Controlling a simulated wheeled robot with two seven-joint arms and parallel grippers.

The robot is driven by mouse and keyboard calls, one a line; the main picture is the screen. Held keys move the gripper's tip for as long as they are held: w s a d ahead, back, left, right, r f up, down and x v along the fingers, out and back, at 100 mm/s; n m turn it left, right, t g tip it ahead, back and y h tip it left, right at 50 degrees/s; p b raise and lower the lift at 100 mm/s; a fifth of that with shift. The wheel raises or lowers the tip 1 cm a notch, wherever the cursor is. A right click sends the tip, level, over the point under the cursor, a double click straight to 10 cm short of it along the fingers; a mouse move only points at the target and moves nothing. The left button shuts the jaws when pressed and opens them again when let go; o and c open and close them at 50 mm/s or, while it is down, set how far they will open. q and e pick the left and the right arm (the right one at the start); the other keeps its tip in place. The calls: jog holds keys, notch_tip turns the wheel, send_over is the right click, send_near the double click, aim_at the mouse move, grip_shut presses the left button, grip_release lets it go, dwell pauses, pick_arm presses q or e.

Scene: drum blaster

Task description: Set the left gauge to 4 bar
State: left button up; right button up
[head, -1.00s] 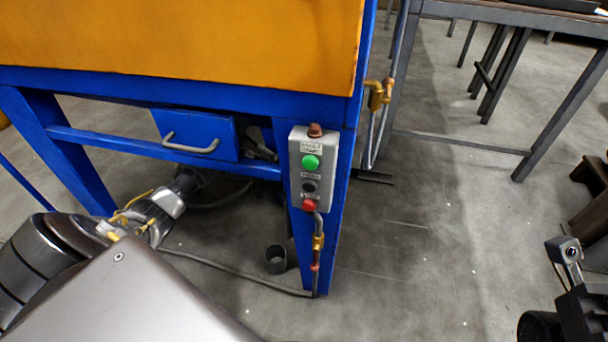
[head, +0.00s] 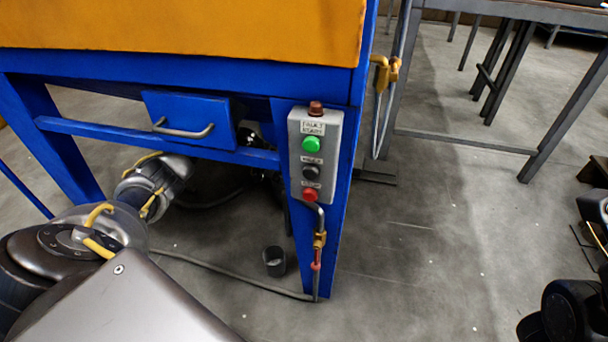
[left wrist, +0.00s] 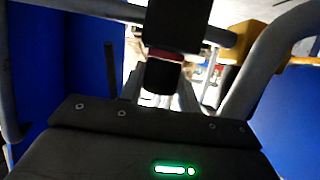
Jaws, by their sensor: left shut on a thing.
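My left arm reaches under the blue machine frame (head: 70,130) in the head view, and its gripper is hidden there behind the frame. In the left wrist view my left gripper (left wrist: 163,95) is shut on a dark knob-like part (left wrist: 185,25) with a red band below it. The jaws' contact with this part is partly hidden by the part and the gripper body. I cannot make out a gauge face, needle or pressure reading in either view. My right gripper is not in view; only dark links of my right arm show at the head view's lower right.
A grey control box (head: 315,155) with green, black and red buttons is on the machine's front leg. A blue drawer (head: 189,119) and pipes are close to my left arm. A small dark cup (head: 274,261) and a hose (head: 225,273) are on the floor. Open floor lies right.

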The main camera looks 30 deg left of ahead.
pick_arm(q)
jog(key=o, duration=1)
